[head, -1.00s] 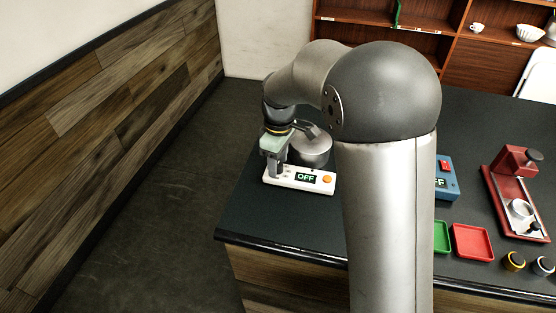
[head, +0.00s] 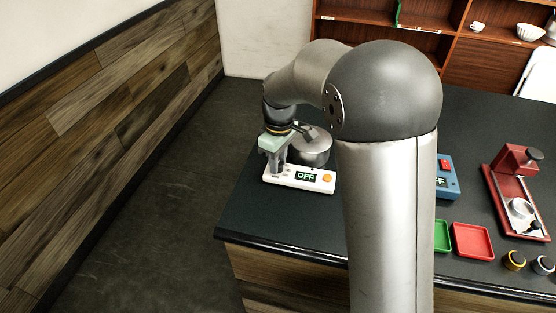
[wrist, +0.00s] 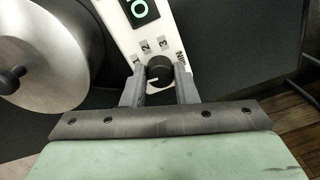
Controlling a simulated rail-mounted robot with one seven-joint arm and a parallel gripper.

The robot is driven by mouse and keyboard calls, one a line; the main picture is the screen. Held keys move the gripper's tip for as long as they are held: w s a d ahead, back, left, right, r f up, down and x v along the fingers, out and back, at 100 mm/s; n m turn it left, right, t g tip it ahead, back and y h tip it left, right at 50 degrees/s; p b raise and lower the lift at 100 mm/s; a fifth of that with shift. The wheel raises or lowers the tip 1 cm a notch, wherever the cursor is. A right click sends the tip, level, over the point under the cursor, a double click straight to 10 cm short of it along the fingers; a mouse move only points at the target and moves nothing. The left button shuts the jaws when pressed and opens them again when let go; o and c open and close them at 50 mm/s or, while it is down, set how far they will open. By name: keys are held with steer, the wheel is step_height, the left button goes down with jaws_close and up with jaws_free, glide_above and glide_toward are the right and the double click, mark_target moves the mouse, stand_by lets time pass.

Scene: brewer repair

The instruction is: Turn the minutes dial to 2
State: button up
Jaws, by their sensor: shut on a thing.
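The minutes dial (wrist: 160,71) is a small dark round knob on a white control panel (head: 320,187). The labels 1, 2, 3 and MIN stand around it in the wrist view. A pale mark shows on the knob's near side, but I cannot tell clearly which number it points to. My gripper (wrist: 160,76) has one finger on each side of the knob and is shut on it. In the head view my gripper (head: 275,166) reaches down to the panel's left end, and its fingers hide the dial. The panel's display (head: 306,176) reads OFF.
An orange button (head: 327,178) sits at the panel's right end. A round metal vessel (head: 313,149) stands close behind the panel. A blue device (head: 447,181), a red stand (head: 515,195) and a red tray (head: 473,240) are farther right. The counter's left edge is near the panel.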

mark_target(281, 164)
steer(key=m, duration=0.7)
steer(key=shift+b, duration=0.35)
steer(key=m, duration=0.3)
steer(key=shift+m, duration=0.3)
steer(key=shift+m+t, duration=0.3)
steer(key=shift+m, duration=1.5)
steer(key=o, duration=1)
steer(key=shift+r, duration=0.15)
steer(key=r, duration=1.7)
steer(key=shift+s+d+r+b, duration=0.1)
steer(key=shift+s+d+b, duration=0.1)
steer(key=shift+d+b, duration=0.15)
